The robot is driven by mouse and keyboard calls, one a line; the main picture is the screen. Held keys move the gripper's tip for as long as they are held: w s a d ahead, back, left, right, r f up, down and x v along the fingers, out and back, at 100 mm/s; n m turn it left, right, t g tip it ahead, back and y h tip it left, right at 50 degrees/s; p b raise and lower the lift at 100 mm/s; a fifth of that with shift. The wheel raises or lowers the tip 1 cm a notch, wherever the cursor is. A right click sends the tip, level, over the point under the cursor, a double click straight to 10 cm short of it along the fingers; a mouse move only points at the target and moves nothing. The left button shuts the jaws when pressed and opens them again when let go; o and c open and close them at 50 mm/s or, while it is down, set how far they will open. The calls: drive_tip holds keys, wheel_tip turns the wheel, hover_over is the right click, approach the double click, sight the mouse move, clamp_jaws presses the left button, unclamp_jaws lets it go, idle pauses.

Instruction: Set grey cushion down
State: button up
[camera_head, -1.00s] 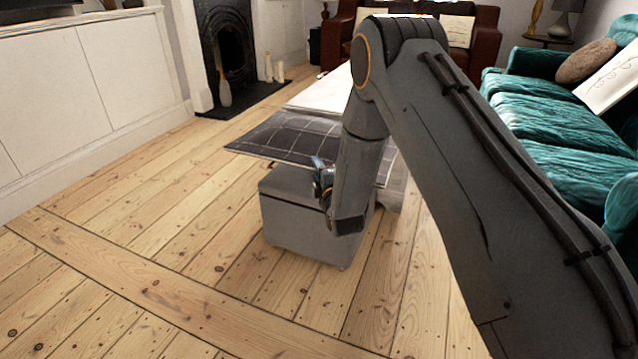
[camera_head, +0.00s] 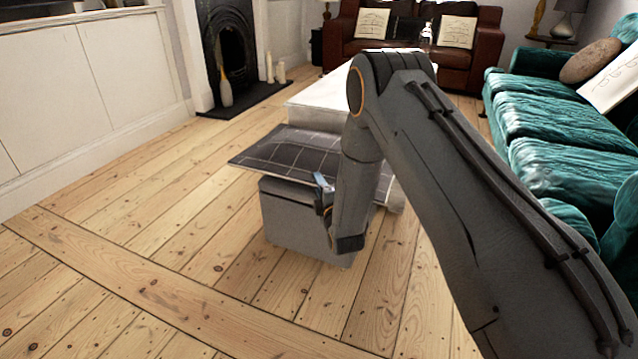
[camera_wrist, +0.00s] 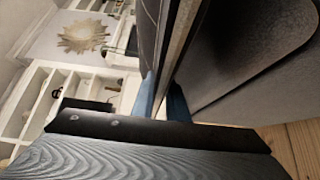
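The grey cushion (camera_head: 275,152) is a flat dark grey square with a light grid pattern. It lies level over the top of a grey box-shaped stool (camera_head: 295,225), overhanging it to the left and back. I cannot tell whether it touches the stool. My gripper (camera_head: 321,182) is at the cushion's near edge. In the wrist view my gripper's blue fingers (camera_wrist: 163,97) stand on either side of the cushion's thin edge (camera_wrist: 150,35), shut on it. The stool's grey side (camera_wrist: 245,60) fills the right of that view. My arm hides the cushion's right part.
A white low table (camera_head: 325,100) stands right behind the cushion. A green sofa (camera_head: 560,130) is at the right and a brown leather sofa (camera_head: 450,60) at the back. White cabinets (camera_head: 90,90) line the left wall. The floorboards (camera_head: 150,230) at left are clear.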

drive_tip(key=o, duration=0.3)
drive_tip(key=shift+r, duration=0.15)
drive_tip(key=shift+s+d, duration=0.1)
drive_tip(key=shift+s, duration=0.2)
drive_tip(key=p+v, duration=0.4)
drive_tip(key=v, duration=0.7)
drive_tip(key=s+a+r+m+g+h, duration=0.1)
drive_tip(key=s+a+r+m+g, duration=0.65)
drive_tip(key=s+r, duration=0.2)
drive_tip(key=s+d+r+m+g+h, duration=0.1)
drive_tip(key=s+d+r+m+g, duration=0.1)
drive_tip(key=s, duration=0.8)
drive_tip(key=s+d+r+m+g+h, duration=0.1)
drive_tip(key=s+d+r+m+g, duration=0.1)
drive_tip(key=s, duration=0.9)
drive_tip(key=s+d+r+m+g+h, duration=0.1)
drive_tip(key=s+r+g, duration=0.4)
drive_tip(key=s, duration=0.6)
drive_tip(key=d+r+m, duration=0.1)
drive_tip(key=m, duration=0.1)
drive_tip(key=shift+r+m+g, duration=0.25)
drive_tip(key=shift+m+g, duration=0.1)
